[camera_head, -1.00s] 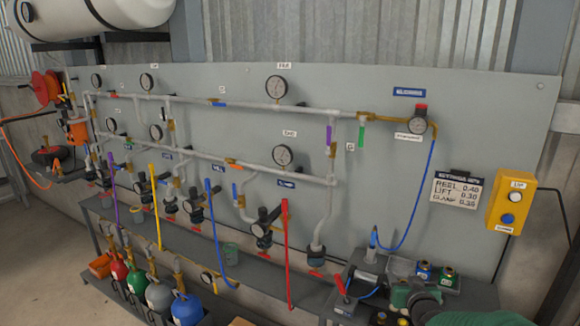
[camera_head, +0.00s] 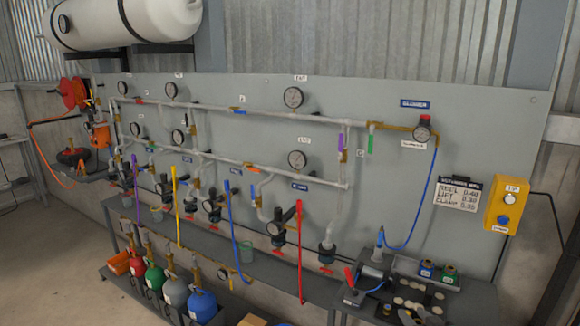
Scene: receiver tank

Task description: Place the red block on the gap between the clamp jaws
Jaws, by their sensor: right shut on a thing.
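The clamp (camera_head: 374,271) is a small grey device on the bench at the lower right, with a blue hose running to it and a red-handled lever (camera_head: 350,279) at its left. The gap between its jaws is too small to make out. My right gripper (camera_head: 422,314) is a dark shape at the bottom edge, in front of and to the right of the clamp and apart from it. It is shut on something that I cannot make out. I cannot pick out the red block. My left gripper is out of view.
Several pale round discs (camera_head: 412,285) lie right of the clamp. A blue-labelled can (camera_head: 427,269) and a green can (camera_head: 449,273) stand behind them in a tray. The pipe panel (camera_head: 400,180) rises behind the bench. A yellow button box (camera_head: 507,205) hangs at right.

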